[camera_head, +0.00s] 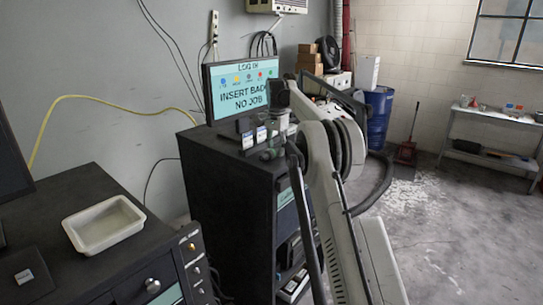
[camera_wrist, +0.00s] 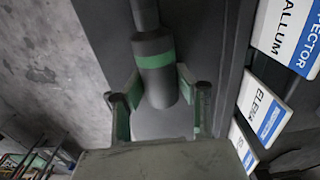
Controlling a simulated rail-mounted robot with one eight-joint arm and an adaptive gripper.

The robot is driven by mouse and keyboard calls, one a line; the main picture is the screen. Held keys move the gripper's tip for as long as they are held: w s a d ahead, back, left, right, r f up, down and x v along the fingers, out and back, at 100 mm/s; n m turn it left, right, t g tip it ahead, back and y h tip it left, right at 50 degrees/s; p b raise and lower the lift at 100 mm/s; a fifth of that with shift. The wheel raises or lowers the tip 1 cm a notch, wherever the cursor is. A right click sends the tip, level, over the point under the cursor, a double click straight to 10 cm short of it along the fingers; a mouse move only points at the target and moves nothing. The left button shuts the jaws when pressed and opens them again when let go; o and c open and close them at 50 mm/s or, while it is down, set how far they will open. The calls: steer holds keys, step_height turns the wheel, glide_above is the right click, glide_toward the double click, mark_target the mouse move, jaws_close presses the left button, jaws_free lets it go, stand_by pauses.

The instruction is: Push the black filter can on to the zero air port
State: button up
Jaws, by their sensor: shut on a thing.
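The black filter can (camera_wrist: 157,72) is a dark cylinder with a green band, and it fills the middle of the wrist view. My gripper (camera_wrist: 158,88) has its green-padded fingers on both sides of it, shut on it. A narrower dark cylinder (camera_wrist: 145,14) continues from the can's far end; I cannot tell whether it is the can's neck or the zero air port. In the head view my gripper (camera_head: 270,153) is low over the front edge of the black cabinet (camera_head: 225,175), where the can is too small to make out. I cannot identify the zero air port with certainty.
White name cards (camera_wrist: 265,115) stand close to the right of my gripper. A monitor (camera_head: 240,90) stands behind on the cabinet. A white tray (camera_head: 103,225) lies on the dark bench at left. The concrete floor (camera_head: 440,240) at right is open.

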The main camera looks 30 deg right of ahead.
steer(key=shift+r+p, duration=2.25)
steer(key=shift+r, duration=0.75)
